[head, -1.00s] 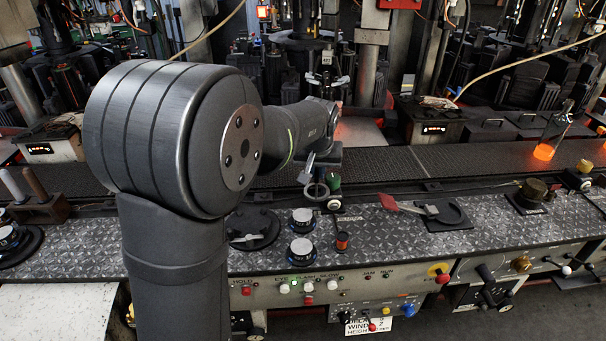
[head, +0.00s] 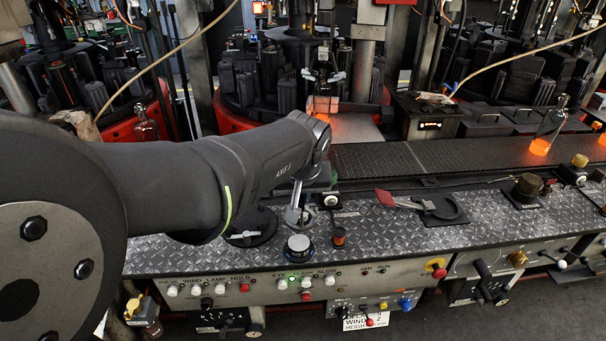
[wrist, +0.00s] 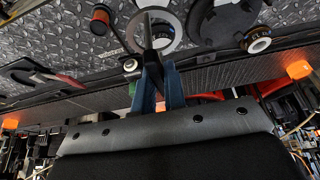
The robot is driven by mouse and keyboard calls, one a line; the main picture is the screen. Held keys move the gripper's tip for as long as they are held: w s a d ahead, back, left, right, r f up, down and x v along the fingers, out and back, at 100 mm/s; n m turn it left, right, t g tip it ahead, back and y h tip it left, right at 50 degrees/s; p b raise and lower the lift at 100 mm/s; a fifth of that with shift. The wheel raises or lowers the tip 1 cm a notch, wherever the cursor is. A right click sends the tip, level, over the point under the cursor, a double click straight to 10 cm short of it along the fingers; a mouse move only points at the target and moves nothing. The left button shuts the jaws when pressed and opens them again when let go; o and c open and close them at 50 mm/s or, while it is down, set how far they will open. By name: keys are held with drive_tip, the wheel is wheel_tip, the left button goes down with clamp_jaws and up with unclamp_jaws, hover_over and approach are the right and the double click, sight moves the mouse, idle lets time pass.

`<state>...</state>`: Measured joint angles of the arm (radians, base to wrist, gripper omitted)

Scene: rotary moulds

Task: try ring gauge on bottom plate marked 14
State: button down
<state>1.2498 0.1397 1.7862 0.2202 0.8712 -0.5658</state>
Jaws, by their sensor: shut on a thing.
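My gripper (wrist: 160,84) is shut on the ring gauge, with its blue fingers around the handle. In the wrist view the ring gauge (wrist: 177,30) is a pale metal ring beyond the fingertips, above the patterned bench. In the head view the ring gauge (head: 296,196) hangs below my wrist, near a white-topped knob. I cannot tell whether it touches anything. No number 14 is readable in either view, so I cannot tell which part is the bottom plate marked 14.
A dark conveyor (head: 375,160) runs behind. A glowing bottle (head: 540,146) stands on it at right.

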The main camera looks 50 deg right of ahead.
drive_tip(key=a, duration=0.1)
hover_over(299, 242)
drive_tip(key=shift+f, duration=3)
drive_tip(key=shift+f, duration=0.6)
